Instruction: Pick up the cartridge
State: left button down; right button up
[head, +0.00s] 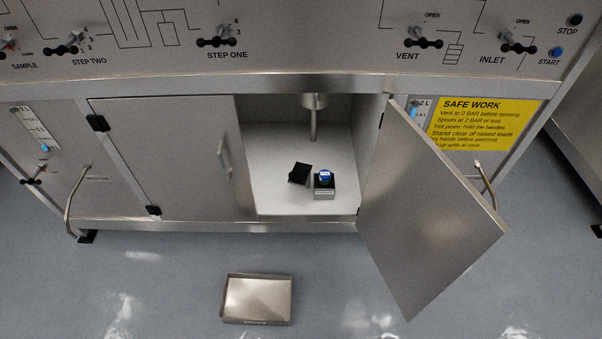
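Neither of my grippers shows in the head view.
The right cabinet door (430,210) is swung open; the left door (170,155) is shut. A metal pipe (313,120) hangs above the box inside the compartment. A shallow metal tray (257,298) lies on the floor in front. Valve handles line the panel above.

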aim_at(325, 175)
jog(key=i+j, duration=0.15)
jog(key=i+j+z, duration=0.1)
jog(key=z, duration=0.35)
jog(key=i+j+z, duration=0.15)
jog(key=z, duration=0.3)
jog(key=i+z, duration=0.1)
jog(key=z, duration=0.7)
